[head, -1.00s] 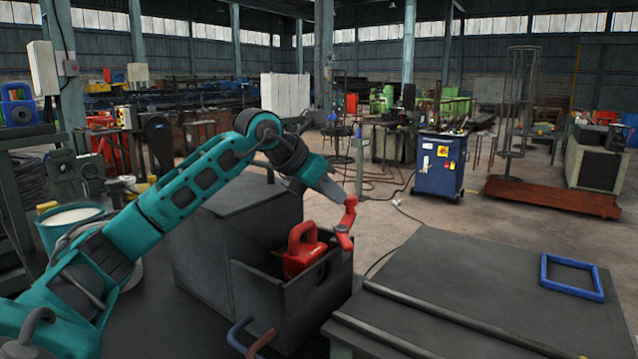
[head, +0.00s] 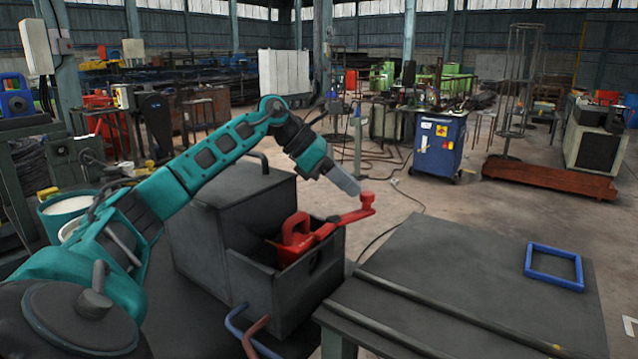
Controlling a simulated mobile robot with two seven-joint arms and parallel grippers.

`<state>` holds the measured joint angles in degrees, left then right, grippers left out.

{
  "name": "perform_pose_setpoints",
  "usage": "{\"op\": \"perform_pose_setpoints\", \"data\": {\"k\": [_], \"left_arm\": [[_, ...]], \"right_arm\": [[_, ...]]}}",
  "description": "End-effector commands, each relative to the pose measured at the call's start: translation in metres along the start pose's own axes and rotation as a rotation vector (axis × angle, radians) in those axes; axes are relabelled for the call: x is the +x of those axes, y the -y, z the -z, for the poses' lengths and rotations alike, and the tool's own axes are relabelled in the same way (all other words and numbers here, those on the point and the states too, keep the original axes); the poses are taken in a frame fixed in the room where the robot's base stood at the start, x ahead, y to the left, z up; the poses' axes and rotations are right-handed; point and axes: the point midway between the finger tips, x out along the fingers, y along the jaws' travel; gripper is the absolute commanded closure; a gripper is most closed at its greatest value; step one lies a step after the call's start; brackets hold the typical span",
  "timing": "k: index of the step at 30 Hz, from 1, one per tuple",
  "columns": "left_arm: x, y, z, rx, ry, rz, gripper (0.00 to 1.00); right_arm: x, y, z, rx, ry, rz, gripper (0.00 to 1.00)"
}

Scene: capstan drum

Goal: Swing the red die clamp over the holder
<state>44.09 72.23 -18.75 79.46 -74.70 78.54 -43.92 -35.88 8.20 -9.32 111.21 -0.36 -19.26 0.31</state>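The red die clamp (head: 343,219) is a bar with a round knob at its right end. It slants from the knob, beyond the right wall of the dark box, leftward and down to the red holder. The red holder (head: 297,238), with a loop handle, sits inside the open dark box (head: 283,303). In this view the bar's left end meets or overlaps the holder; I cannot tell if they touch. My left gripper (head: 357,189) comes down from the upper left, its tip at the knob. Its fingers are too small to read. My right gripper is not in view.
A dark table (head: 470,285) with a blue square frame (head: 554,267) stands right of the box. A taller closed dark housing (head: 235,205) adjoins the box behind left. Blue and red-brown bent handles (head: 240,330) stick out in front. Floor behind the table is open.

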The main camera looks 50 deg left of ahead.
Motion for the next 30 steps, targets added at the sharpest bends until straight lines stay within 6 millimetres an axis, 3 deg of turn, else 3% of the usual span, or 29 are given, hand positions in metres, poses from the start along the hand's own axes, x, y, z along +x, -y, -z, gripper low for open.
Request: {"op": "perform_pose_setpoints", "data": {"k": [20, 26, 30], "left_arm": [[0.0, 0.0, 0.002, -0.007, 0.0, -0.007, 1.0], [-0.023, 0.0, 0.002, -0.007, 0.001, -0.011, 1.0], [-0.055, 0.0, 0.002, -0.006, 0.001, -0.012, 1.0]], "right_arm": [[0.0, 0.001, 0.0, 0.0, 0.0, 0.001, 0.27], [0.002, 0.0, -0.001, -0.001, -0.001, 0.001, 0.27], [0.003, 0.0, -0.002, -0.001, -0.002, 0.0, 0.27]]}}
